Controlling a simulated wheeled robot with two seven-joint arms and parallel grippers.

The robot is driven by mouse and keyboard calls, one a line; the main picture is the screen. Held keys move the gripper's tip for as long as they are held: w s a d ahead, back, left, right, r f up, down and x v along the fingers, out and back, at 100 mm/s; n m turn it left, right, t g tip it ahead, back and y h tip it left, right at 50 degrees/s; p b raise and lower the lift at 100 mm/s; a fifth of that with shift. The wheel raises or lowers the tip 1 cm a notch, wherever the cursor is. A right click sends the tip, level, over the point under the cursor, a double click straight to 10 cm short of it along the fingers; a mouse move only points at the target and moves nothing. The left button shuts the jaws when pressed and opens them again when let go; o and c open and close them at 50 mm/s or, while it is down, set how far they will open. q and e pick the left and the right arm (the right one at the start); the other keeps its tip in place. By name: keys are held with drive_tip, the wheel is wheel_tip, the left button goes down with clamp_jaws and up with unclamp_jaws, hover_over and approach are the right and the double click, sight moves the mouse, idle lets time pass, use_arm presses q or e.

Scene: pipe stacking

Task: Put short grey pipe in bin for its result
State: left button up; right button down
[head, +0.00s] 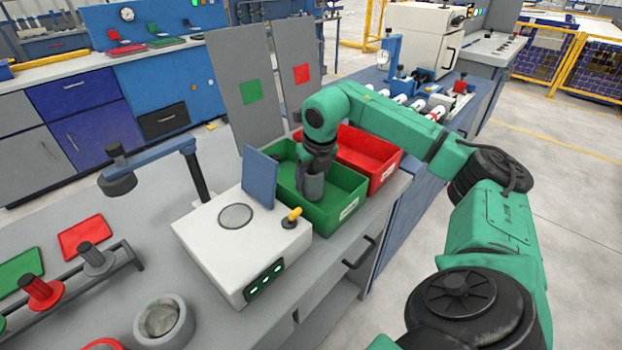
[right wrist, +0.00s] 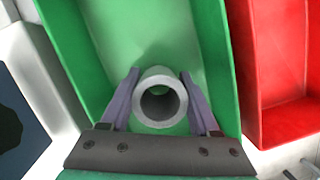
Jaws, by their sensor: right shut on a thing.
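The short grey pipe (right wrist: 179,84) is between the fingers of my right gripper (right wrist: 160,100), which is shut on it, its open end facing the right wrist camera. In the head view the pipe (head: 312,187) hangs at the front of the gripper, inside the outline of the green bin (head: 340,208). The right wrist view shows the green bin (right wrist: 110,50) around and below the pipe. I cannot tell whether the pipe touches the bin floor. The red bin (head: 384,172) stands right behind the green one and also shows in the right wrist view (right wrist: 270,90). My left gripper is not in view.
A white test box (head: 225,265) with a blue plate (head: 260,177) stands left of the green bin. Grey panels with a green square (head: 252,92) and a red square (head: 302,74) stand behind the bins. A peg rack (head: 95,275) is at the lower left.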

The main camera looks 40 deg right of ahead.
drive_tip(key=shift+f+b, duration=0.4)
drive_tip(key=shift+f, duration=0.15)
drive_tip(key=shift+c, duration=0.2)
unclamp_jaws()
drive_tip(key=p+v, duration=0.2)
drive_tip(key=v, duration=1.2)
drive_tip(key=shift+s+r, duration=0.15)
drive_tip(key=shift+r, duration=0.05)
drive_tip(key=shift+a, duration=0.1)
